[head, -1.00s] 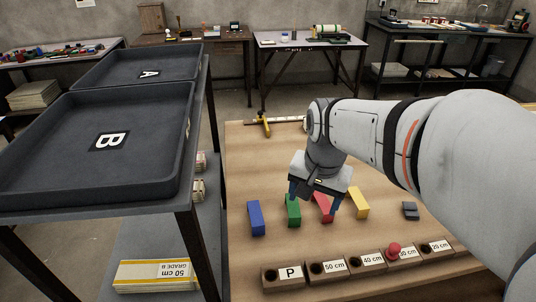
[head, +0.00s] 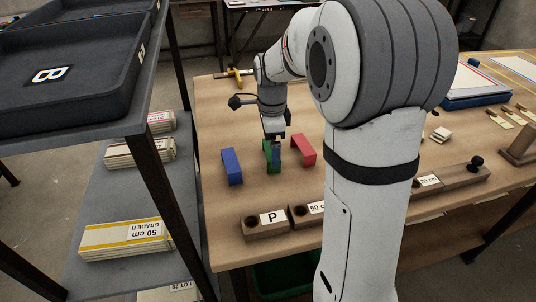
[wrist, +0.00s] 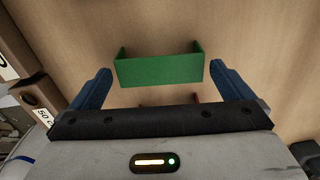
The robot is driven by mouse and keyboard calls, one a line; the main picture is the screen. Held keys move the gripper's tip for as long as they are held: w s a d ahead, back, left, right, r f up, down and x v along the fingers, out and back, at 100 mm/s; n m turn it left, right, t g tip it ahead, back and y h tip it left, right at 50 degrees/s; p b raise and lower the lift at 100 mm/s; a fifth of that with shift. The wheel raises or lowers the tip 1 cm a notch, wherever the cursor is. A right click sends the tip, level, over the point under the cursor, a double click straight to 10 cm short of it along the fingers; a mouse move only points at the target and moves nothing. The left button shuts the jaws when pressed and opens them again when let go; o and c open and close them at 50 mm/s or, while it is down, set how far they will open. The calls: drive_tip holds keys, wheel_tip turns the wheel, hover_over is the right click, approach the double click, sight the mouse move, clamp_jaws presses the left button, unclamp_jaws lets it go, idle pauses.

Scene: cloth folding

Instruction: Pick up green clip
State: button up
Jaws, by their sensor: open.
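The green clip (head: 267,150) is a U-shaped block on the wooden table, between a blue clip (head: 231,166) and a red clip (head: 303,150). My gripper (head: 273,152) points down at the green clip and hides part of it in the head view. In the wrist view, the green clip (wrist: 160,70) lies between the two spread blue fingers of my gripper (wrist: 159,76), with a gap on each side. The gripper is open and empty. Whether the fingertips are level with the clip cannot be told.
A row of wooden blocks, including P (head: 265,224), lines the table's front edge. A dark shelf with tray B (head: 95,110) stands at the left, with paper stacks (head: 127,240) below. My arm covers the table's right middle.

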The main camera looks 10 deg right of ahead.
wheel_tip(320, 180, down, 3)
drive_tip(key=shift+a+f, duration=0.1)
drive_tip(key=shift+c, duration=0.2)
drive_tip(key=c, duration=0.4)
